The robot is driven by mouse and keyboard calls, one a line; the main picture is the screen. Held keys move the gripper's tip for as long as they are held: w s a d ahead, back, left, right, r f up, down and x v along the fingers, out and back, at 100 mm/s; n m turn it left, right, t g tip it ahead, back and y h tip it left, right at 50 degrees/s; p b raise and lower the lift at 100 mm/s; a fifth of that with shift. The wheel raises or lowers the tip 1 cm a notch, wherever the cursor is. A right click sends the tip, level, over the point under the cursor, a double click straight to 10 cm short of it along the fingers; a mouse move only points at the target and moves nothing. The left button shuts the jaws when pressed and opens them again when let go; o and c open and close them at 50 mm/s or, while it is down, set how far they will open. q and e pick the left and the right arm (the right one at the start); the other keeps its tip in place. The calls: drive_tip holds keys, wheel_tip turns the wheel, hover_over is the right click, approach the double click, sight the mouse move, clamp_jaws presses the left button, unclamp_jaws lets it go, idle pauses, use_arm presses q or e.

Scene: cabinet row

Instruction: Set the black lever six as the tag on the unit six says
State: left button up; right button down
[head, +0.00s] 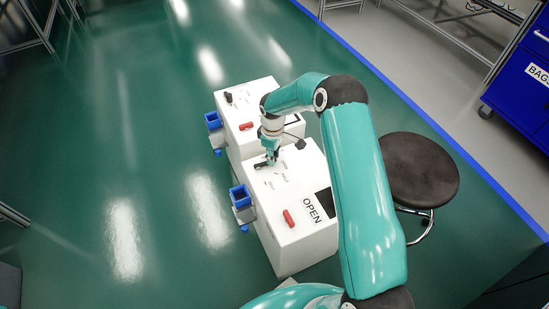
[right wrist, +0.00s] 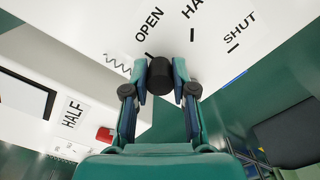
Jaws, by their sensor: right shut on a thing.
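The nearer white unit (head: 300,255) carries an OPEN tag (head: 311,209) on its top. My right gripper (head: 270,158) is over the far part of that top, shut on a black lever. In the right wrist view the lever's black knob (right wrist: 160,77) sits between the fingertips of my gripper (right wrist: 159,72). The top has printed marks OPEN (right wrist: 149,24), HALF and SHUT (right wrist: 239,31). The knob shows nearest the OPEN mark, but the fingers hide the pivot, so exact pointing cannot be told. No unit number is readable. My left gripper is not in view.
The nearer unit also has a red lever (head: 289,218) and a blue holder (head: 241,197). A second white unit (head: 262,92) behind has a black lever (head: 229,97) and red lever (head: 246,126). A dark stool (head: 422,168) stands right. Floor at left is clear.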

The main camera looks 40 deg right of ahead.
drive_tip(key=shift+w+n, duration=0.25)
drive_tip(key=shift+n, duration=0.25)
drive_tip(key=c, duration=0.9)
unclamp_jaws()
wheel_tip(320, 180, up, 12)
